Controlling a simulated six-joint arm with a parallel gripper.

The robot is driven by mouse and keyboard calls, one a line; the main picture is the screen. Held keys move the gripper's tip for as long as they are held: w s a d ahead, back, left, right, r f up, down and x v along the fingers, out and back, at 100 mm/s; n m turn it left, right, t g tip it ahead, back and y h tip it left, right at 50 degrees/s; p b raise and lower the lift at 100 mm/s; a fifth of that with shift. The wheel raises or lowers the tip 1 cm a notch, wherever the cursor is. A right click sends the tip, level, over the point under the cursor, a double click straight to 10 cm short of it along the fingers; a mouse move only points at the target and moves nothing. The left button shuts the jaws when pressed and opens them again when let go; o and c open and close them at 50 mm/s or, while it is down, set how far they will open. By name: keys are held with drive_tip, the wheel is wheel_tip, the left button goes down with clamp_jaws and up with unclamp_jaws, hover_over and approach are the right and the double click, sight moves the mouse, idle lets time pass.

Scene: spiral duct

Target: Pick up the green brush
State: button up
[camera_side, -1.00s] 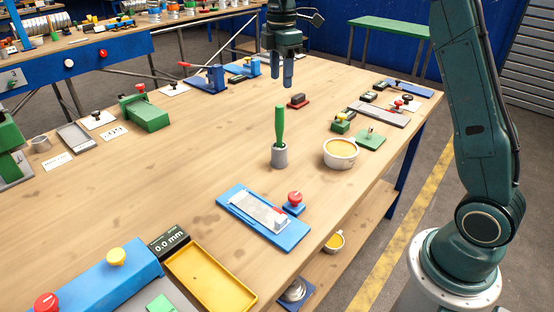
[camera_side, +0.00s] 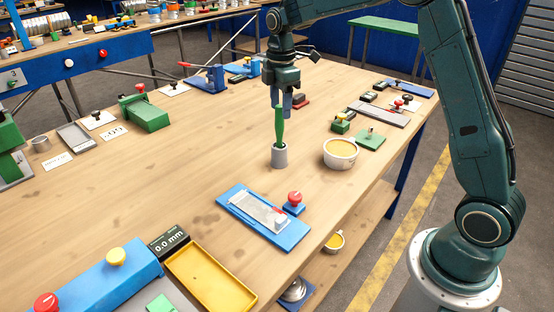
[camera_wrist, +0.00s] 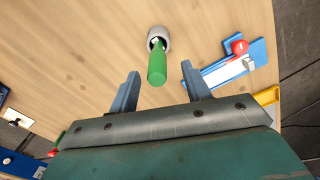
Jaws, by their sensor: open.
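The green brush (camera_side: 279,127) stands upright in a small grey cup (camera_side: 279,157) on the wooden bench, its handle pointing up. In the wrist view the brush (camera_wrist: 157,66) shows from above, rising from the cup (camera_wrist: 158,36), between and ahead of the fingers. My gripper (camera_side: 281,108) is open, pointing down close to the top of the handle. In the wrist view my gripper (camera_wrist: 160,79) has a finger on either side, with clear gaps to the brush. Whether the handle top is between the fingertips or behind them is unclear from the side.
A white tub of yellow contents (camera_side: 341,153) stands right of the cup. A blue fixture with a grey plate (camera_side: 262,217) and a red knob (camera_side: 294,199) lie in front. A red block (camera_side: 301,102) is behind. Bench left of the cup is clear.

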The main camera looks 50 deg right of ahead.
drive_tip(key=shift+w+f, duration=0.2)
drive_tip(key=shift+f, duration=2.3)
clamp_jaws()
drive_tip(key=shift+r, duration=0.2)
wheel_tip(320, 180, up, 20)
drive_tip(key=shift+f, duration=0.15)
